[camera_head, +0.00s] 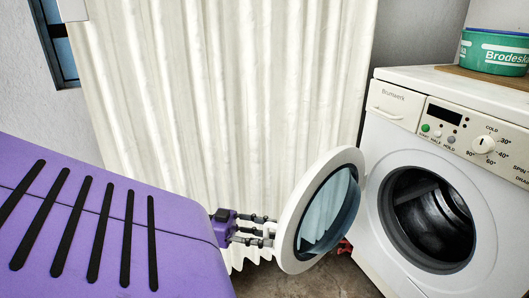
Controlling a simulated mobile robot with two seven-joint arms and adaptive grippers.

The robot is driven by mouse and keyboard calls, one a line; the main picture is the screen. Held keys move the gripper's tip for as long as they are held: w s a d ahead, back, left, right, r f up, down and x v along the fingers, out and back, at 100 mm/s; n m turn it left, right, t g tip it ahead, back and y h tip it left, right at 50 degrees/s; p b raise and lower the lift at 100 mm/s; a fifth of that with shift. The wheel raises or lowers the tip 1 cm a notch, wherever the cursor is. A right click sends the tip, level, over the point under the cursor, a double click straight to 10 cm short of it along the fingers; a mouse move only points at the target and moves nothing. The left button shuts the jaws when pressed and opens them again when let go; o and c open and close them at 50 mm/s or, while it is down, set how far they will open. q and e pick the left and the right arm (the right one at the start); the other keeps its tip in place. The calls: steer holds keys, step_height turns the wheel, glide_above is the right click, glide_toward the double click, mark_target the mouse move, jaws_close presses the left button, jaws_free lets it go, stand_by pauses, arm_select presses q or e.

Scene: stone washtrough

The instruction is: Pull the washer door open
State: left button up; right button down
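The white washer (386,240) stands at the right in the head view. Its round door (294,222), with a white ring and glass middle, is swung wide open to the left of the dark drum opening (428,215). My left gripper (270,233), purple with dark fingers, is at the left edge of the door ring. Its fingertips meet or overlap the ring in the picture. I cannot tell whether they grip it, and the ring may hide part of them. My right gripper is not in view.
A pale curtain (220,100) hangs behind the door. A green tub (494,52) stands on a brown board (480,77) on the washer top. A small red thing (345,246) shows low between door and washer. Some bare floor (335,280) lies below the door.

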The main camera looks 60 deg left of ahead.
arm_select(q)
steer(key=shift+r, duration=5)
steer(key=shift+c, duration=0.2)
